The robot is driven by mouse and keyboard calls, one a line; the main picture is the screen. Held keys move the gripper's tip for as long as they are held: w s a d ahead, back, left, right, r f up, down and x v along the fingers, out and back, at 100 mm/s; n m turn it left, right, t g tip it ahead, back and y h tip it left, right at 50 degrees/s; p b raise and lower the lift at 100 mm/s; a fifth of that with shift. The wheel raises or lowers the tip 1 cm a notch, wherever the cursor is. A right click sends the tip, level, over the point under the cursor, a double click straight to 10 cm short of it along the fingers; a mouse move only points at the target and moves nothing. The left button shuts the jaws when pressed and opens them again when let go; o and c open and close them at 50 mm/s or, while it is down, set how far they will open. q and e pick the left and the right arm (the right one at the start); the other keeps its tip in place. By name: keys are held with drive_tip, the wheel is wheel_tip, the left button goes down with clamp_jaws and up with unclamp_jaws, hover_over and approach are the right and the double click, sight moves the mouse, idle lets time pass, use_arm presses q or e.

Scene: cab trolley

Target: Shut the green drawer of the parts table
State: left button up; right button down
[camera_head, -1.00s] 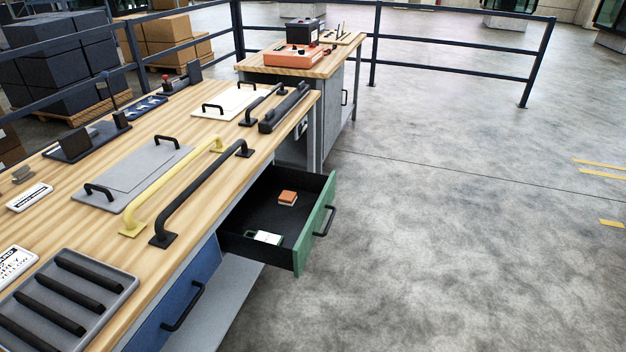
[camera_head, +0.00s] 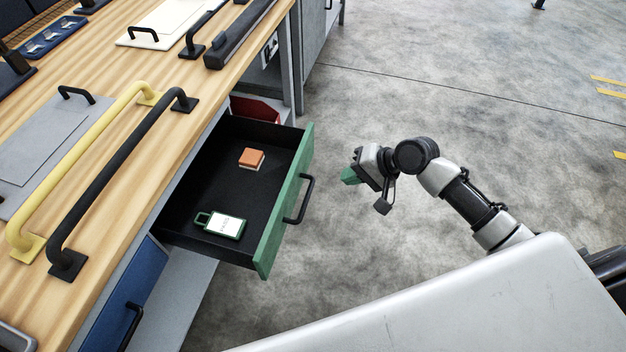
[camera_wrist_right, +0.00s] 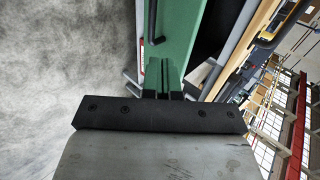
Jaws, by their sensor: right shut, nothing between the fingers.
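The green drawer (camera_head: 288,205) of the parts table stands pulled open, its green front out over the floor with a black bar handle (camera_head: 300,199) on it. Inside lie an orange block (camera_head: 251,158) and a green-edged white tag (camera_head: 221,225). My right gripper (camera_head: 352,176) is shut and empty, to the right of the drawer front with a gap of bare floor between in the head view. In the right wrist view the green front (camera_wrist_right: 178,38) and part of its handle (camera_wrist_right: 152,22) appear beyond the fingertips (camera_wrist_right: 162,78). My left gripper is not in view.
The wooden tabletop (camera_head: 150,75) carries a yellow bar handle (camera_head: 80,150) and a black one (camera_head: 115,175). A closed blue drawer (camera_head: 125,295) is below, nearer me. Floor to the right is clear.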

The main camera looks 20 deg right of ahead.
approach(294, 185)
drive_tip(key=x, duration=0.6)
drive_tip(key=shift+s+d+f+b, duration=0.1)
drive_tip(key=shift+d+f+b, duration=0.05)
drive_tip(key=shift+d+b, duration=0.15)
drive_tip(key=shift+w+a, duration=0.25)
drive_tip(key=shift+a, duration=0.15)
